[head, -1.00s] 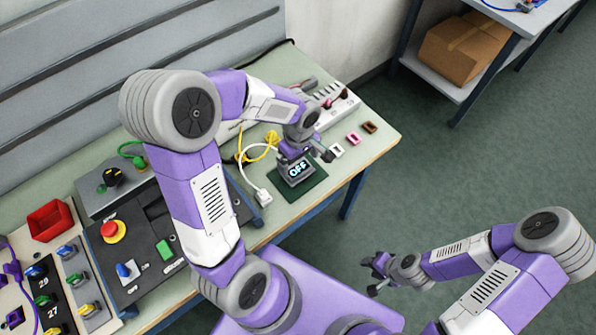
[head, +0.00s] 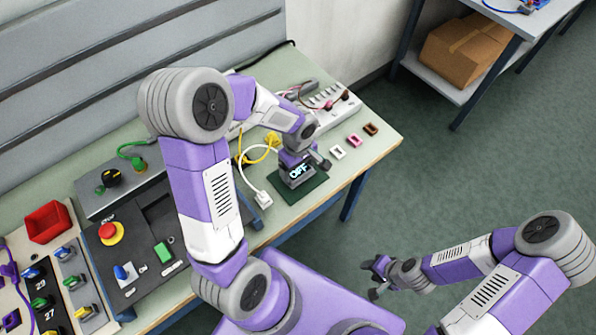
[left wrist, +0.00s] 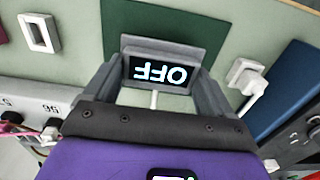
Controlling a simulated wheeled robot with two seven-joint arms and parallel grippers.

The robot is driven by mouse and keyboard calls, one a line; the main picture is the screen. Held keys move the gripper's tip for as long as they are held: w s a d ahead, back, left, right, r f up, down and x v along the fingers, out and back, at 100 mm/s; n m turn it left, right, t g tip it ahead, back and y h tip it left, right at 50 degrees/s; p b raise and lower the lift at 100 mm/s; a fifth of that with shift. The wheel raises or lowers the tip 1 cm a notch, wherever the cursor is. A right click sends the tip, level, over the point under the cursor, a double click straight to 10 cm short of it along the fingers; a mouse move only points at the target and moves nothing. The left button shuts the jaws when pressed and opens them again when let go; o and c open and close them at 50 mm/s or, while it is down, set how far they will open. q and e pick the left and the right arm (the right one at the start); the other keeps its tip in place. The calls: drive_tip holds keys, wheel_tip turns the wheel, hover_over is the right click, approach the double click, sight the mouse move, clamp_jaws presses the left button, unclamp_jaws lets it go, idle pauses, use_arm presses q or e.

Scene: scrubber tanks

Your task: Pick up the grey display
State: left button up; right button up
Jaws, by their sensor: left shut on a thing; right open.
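The grey display (head: 298,178) has a black screen reading "OFF" and stands over a dark green mat (head: 318,185) near the bench's front edge. My left gripper (head: 304,163) is shut on it from above. In the left wrist view the grey display (left wrist: 158,68) sits between the two fingers of my left gripper (left wrist: 155,90), with the green mat (left wrist: 235,30) behind it. I cannot tell whether its base touches the mat. My right gripper (head: 376,277) is open and empty over the floor, away from the bench.
A white plug (head: 263,198) on a cable lies just left of the mat. White, pink and brown frames (head: 355,141) lie to the right. A power strip (head: 330,105) is behind. A control panel with a red button (head: 111,232) stands at left.

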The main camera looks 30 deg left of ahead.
use_arm(q)
wheel_tip(320, 180, up, 9)
drive_tip(key=p, duration=0.2)
wheel_tip(320, 180, up, 6)
drive_tip(key=p, duration=0.4)
hover_over(298, 170)
drive_tip(key=shift+a, duration=0.1)
drive_tip(key=s+a, duration=1.2)
drive_tip(key=s, duration=0.2)
drive_tip(key=shift+s+a, duration=0.35)
idle(1.0)
